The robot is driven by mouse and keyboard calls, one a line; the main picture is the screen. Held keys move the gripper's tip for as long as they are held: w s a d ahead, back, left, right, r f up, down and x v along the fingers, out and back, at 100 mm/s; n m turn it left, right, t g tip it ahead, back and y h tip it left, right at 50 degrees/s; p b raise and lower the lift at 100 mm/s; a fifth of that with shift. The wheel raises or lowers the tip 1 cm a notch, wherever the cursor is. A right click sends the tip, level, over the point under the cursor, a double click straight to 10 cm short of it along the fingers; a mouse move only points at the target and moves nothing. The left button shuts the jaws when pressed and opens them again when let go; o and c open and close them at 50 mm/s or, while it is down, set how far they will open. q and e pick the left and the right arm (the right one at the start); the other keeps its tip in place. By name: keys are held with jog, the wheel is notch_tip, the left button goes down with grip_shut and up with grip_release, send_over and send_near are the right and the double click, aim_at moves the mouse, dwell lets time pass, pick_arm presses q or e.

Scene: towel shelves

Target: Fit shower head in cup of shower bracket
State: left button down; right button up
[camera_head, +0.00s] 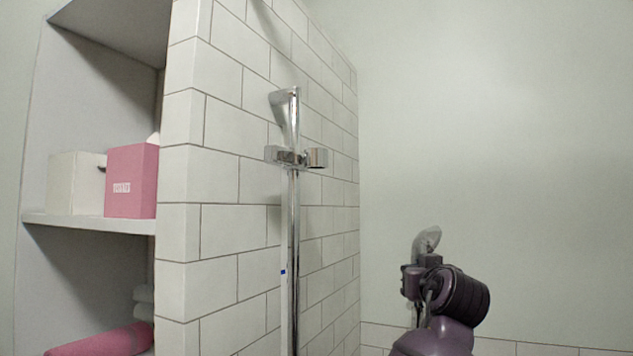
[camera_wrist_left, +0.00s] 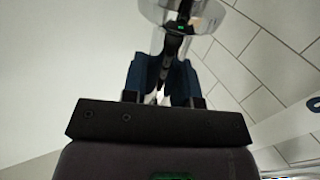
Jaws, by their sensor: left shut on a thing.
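The shower bracket (camera_head: 290,158) is a chrome block on a vertical chrome rail (camera_head: 293,230) along the white tiled wall. Its cup (camera_head: 318,157) sticks out to the right; I cannot see into it. The shower head (camera_head: 427,239) is grey and shiny, held at the lower right, well apart from the bracket and lower in the picture. My left gripper (camera_head: 423,268) is shut on it, partly hidden behind my purple wrist. In the left wrist view the blue fingers (camera_wrist_left: 166,72) close around a dark part below the clear, shiny head (camera_wrist_left: 200,14). My right gripper is not in view.
A shelf (camera_head: 90,221) at the left holds a pink box (camera_head: 131,182) and a white box (camera_head: 73,183). A rolled pink towel (camera_head: 100,342) lies below. The tiled wall's edge (camera_head: 180,200) stands between shelf and rail. The space between rail and shower head looks clear.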

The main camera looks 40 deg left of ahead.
pick_arm(q)
notch_tip(320, 180, up, 15)
jog(key=s+a+n+g+y, duration=0.2)
jog(key=a+n+g+y, duration=0.1)
jog(key=g, duration=0.1)
jog(key=s+a+r+n+g, duration=0.1)
jog(key=s+r, duration=0.5)
jog(key=r, duration=0.3)
jog(key=s+a+r+n+g+y+p, duration=0.1)
jog(key=s+a+r+g, duration=0.1)
jog(key=s+r, duration=0.4)
jog(key=s+a+r+n+g+p, duration=0.1)
jog(key=s+r, duration=0.5)
jog(key=r, duration=0.8)
jog(key=shift+s+a+n+g+y, duration=0.3)
jog(key=shift+s+a+g+y, duration=0.1)
jog(key=shift+g, duration=0.1)
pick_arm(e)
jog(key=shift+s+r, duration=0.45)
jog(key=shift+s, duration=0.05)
pick_arm(q)
jog(key=shift+d, duration=0.15)
notch_tip(320, 180, down, 6)
jog(key=b, duration=0.4)
jog(key=shift+r, duration=0.15)
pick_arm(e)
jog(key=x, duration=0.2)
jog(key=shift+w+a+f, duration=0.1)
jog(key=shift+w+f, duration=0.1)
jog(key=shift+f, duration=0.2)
